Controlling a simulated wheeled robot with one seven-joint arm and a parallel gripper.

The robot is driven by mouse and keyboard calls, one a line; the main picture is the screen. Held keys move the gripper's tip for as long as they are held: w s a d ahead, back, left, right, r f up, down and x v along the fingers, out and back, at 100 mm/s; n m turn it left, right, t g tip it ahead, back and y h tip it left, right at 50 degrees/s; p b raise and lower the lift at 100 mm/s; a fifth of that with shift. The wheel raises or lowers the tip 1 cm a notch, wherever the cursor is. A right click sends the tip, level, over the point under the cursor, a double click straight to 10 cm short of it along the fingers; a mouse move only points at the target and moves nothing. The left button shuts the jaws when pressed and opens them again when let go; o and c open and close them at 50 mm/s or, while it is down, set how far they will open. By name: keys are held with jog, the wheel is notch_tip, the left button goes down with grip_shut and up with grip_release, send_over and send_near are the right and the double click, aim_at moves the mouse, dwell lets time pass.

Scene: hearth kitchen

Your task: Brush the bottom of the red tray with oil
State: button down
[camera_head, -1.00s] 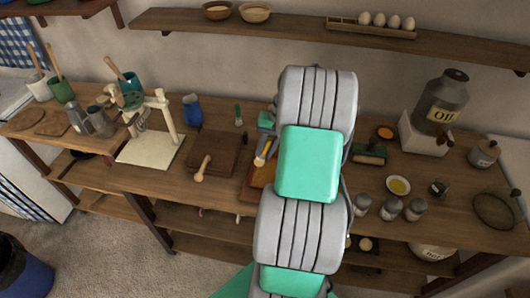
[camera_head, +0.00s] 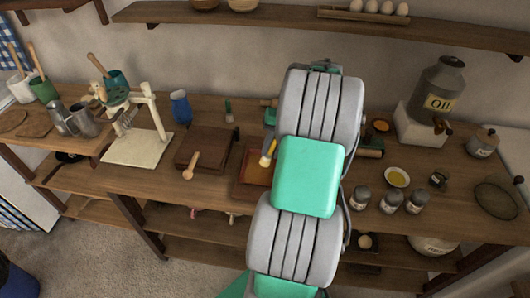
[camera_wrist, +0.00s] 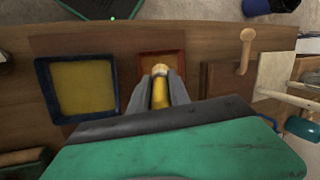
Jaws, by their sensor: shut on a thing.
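The red tray (camera_head: 247,185) lies on the wooden table left of my arm, which hides its right part. In the wrist view its reddish rim (camera_wrist: 147,57) shows beyond my fingers, which cover much of it. My gripper (camera_wrist: 161,84) is shut on a brush with a yellow handle (camera_wrist: 159,98) and pale tip. The brush (camera_head: 267,155) shows over the tray in the head view; I cannot tell whether its tip touches the tray. A small white dish of yellow oil (camera_head: 397,177) stands right of my arm.
A blue-rimmed tray (camera_wrist: 42,82) lies beside the red one. A brown board (camera_head: 203,143) with a wooden-handled tool (camera_head: 191,166) is to the left. Several jars (camera_head: 390,200) and the oil can (camera_head: 440,90) stand to the right.

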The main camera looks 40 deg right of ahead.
jog(key=shift+f+b, duration=2.75)
jog(key=shift+b, duration=0.25)
jog(key=shift+f+b, duration=0.45)
jog(key=shift+f, duration=0.35)
jog(key=shift+r, duration=0.1)
